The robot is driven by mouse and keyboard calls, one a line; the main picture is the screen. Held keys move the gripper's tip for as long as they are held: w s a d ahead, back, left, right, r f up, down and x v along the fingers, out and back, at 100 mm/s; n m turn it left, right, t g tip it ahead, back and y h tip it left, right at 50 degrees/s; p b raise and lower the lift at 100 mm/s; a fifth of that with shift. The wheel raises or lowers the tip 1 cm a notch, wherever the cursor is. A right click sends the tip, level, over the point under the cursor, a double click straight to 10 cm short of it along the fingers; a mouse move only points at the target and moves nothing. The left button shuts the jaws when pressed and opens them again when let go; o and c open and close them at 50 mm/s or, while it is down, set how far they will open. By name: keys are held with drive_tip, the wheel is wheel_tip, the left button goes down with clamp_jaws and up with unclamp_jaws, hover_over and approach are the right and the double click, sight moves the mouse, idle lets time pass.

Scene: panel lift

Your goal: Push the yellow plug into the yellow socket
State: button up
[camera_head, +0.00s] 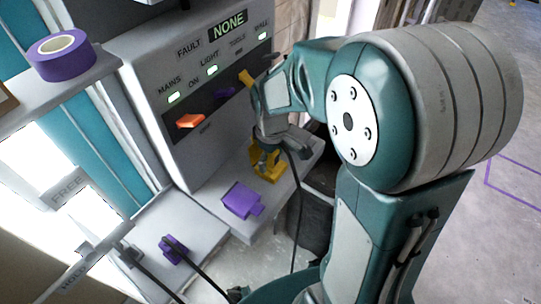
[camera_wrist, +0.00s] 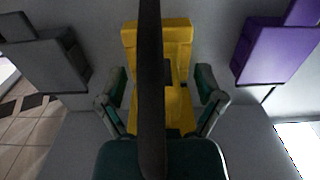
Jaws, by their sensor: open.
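In the head view, yellow plug-and-socket parts (camera_head: 265,165) stand on the grey ledge under the panel, just below my gripper (camera_head: 272,146). In the wrist view, the yellow parts (camera_wrist: 177,45) fill the middle, with a wider upper block and a narrower part below it. A dark cable (camera_wrist: 151,110) crosses in front of them. I cannot tell where plug ends and socket begins, or how deep the plug sits. My gripper (camera_wrist: 164,88) is open, with one finger on each side of the yellow, apparently with small gaps.
A purple socket (camera_head: 240,200) stands left of the yellow, and a purple plug (camera_head: 173,250) with a cable lies lower left. A grey block (camera_wrist: 45,60) shows at left in the wrist view. The switch panel (camera_head: 190,75) rises behind. Purple tape (camera_head: 70,65) sits on a shelf.

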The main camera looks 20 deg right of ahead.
wheel_tip(320, 180, up, 12)
drive_tip(key=shift+w+r, duration=0.1)
drive_tip(key=shift+w, duration=0.05)
idle(0.7)
drive_tip(key=shift+s+r, duration=0.25)
drive_tip(key=shift+s, duration=0.15)
drive_tip(key=s+r+m+t, duration=0.2)
drive_tip(key=s+m+t, duration=0.3)
drive_tip(key=s, duration=0.8)
drive_tip(key=shift+s+r+m+t, duration=0.2)
drive_tip(key=shift+r+m+t, duration=0.15)
drive_tip(key=shift+m, duration=0.75)
idle(1.2)
